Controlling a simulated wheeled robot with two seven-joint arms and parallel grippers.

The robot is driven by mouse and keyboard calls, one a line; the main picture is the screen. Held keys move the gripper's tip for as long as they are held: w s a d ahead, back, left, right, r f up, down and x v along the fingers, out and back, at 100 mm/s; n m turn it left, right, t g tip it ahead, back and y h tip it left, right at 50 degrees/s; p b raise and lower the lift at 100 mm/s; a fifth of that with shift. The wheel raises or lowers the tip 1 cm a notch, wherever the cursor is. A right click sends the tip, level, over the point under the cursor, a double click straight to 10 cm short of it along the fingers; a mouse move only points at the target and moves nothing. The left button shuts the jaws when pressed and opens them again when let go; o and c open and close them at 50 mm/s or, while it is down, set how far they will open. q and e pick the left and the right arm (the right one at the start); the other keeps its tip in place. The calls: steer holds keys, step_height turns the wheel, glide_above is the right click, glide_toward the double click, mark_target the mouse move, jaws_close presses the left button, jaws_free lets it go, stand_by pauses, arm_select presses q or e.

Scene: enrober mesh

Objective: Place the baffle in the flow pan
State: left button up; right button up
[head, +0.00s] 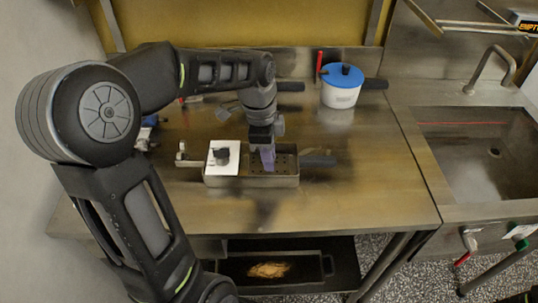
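The flow pan (281,182) is a shallow rectangular metal pan on the steel table, with a dark perforated floor showing on its right side and a dark handle pointing right. A small pale purple piece, which looks like the baffle (268,160), stands upright below my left gripper (266,146). The gripper points down over the pan's middle and appears shut on this piece. Its fingertips are small and partly hidden, and I cannot tell whether the piece touches the pan floor. A white square plate (215,167) with a black knob lies over the pan's left part. My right gripper is out of view.
A white pot with a blue lid (343,85) stands at the back right, its dark handle pointing right. A sink (480,150) is on the right. A dark tray (310,270) with a yellowish heap sits on the lower shelf. The table's front right is clear.

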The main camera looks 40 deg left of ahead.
arm_select(q)
steer(key=o, duration=0.4)
steer(key=r, duration=0.8)
steer(key=a+r, duration=0.1)
steer(key=r, duration=0.3)
steer(key=shift+s+a+r, duration=0.1)
steer(key=shift+s+r, duration=0.05)
steer(key=shift+s, duration=0.2)
stand_by(0.4)
